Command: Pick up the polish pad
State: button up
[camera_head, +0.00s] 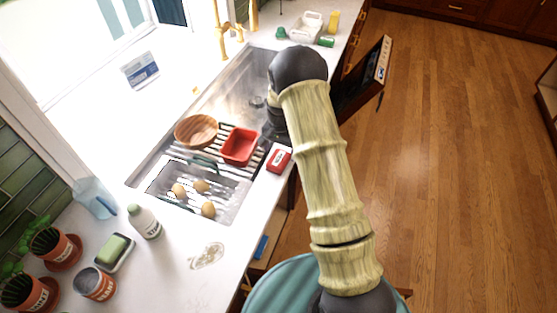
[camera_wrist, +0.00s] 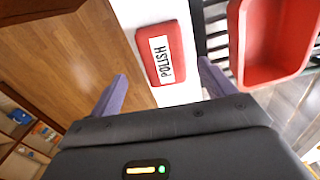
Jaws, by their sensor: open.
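The polish pad (camera_head: 278,160) is a small red block with a white label, lying on the white counter's front edge beside the sink. In the wrist view the polish pad (camera_wrist: 177,36) shows its label reading POLISH. My gripper (camera_wrist: 162,69) is open, its two purple-grey fingers apart with nothing between them. The pad appears ahead of the fingertips, between their lines, and apart from them. In the head view my arm hides most of the gripper.
A red tub (camera_head: 239,146) and a wooden bowl (camera_head: 196,131) sit on the sink rack close by. Several round tan items lie in the near basin. A green-topped bottle (camera_head: 144,222) stands on the counter. The wooden floor (camera_head: 455,170) is open at right.

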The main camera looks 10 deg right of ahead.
aim_at(278, 158)
jog(key=shift+a+f+p, duration=0.1)
jog(key=shift+f+p, duration=0.5)
jog(key=shift+p, duration=0.1)
jog(key=shift+w+a+f+p, duration=0.15)
jog(key=shift+f+p, duration=0.75)
jog(key=shift+f, duration=1.1)
jog(key=c, duration=1.1)
